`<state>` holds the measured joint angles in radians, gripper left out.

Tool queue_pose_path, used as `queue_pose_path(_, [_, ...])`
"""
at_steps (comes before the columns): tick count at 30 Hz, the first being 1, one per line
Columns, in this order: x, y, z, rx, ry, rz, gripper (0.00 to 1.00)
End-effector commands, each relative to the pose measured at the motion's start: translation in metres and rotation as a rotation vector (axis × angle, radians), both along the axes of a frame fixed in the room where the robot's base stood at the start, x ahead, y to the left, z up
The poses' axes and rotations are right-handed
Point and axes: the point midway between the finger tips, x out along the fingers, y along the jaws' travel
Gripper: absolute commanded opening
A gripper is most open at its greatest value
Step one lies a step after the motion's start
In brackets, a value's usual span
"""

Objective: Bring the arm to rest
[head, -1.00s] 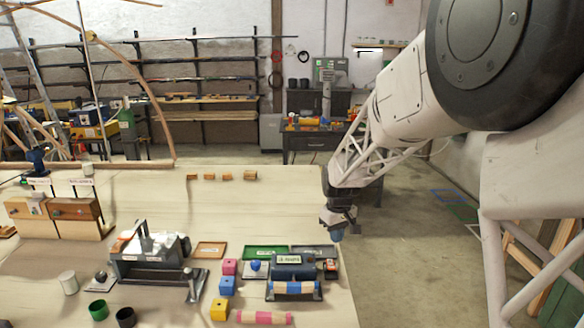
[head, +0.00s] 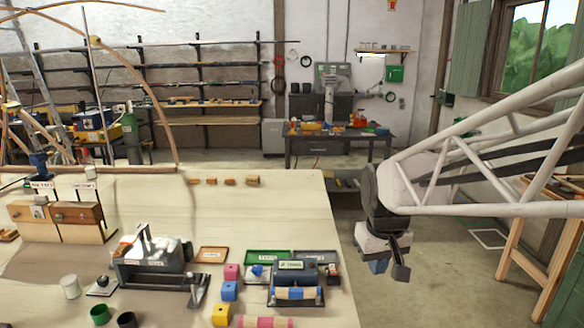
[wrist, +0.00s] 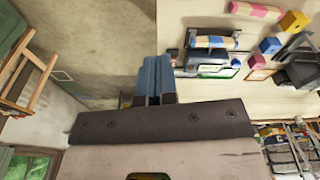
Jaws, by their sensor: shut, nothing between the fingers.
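My gripper (head: 388,262) hangs to the right of the table's right edge in the head view, over the floor and clear of everything on the table. In the wrist view my gripper (wrist: 153,78) shows its two blue fingers side by side, shut with nothing between them. The pale wooden table (head: 130,272) fills the lower left of the head view.
Near the table's right side are a dark block with a blue-striped roll (head: 295,294), a green tray (head: 268,257), a yellow cube (head: 221,314) and a pink-striped roll (head: 265,322). A wooden trestle (head: 530,240) stands at the right. Floor between is bare.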

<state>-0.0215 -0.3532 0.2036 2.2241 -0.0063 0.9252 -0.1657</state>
Motion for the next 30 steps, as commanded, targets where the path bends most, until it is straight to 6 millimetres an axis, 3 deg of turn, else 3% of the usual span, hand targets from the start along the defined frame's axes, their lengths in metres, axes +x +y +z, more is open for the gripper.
queue_pose_path(8, [-0.073, -0.006, 0.007, 0.01, -0.038, -0.078, 0.0])
queue_pose_path(18, [-0.152, -0.012, -0.002, 0.025, -0.077, -0.171, 0.0])
queue_pose_path(24, [-0.176, -0.013, -0.007, 0.03, -0.09, -0.202, 0.0])
queue_pose_path(30, [-0.181, -0.013, -0.009, 0.031, -0.091, -0.209, 0.0])
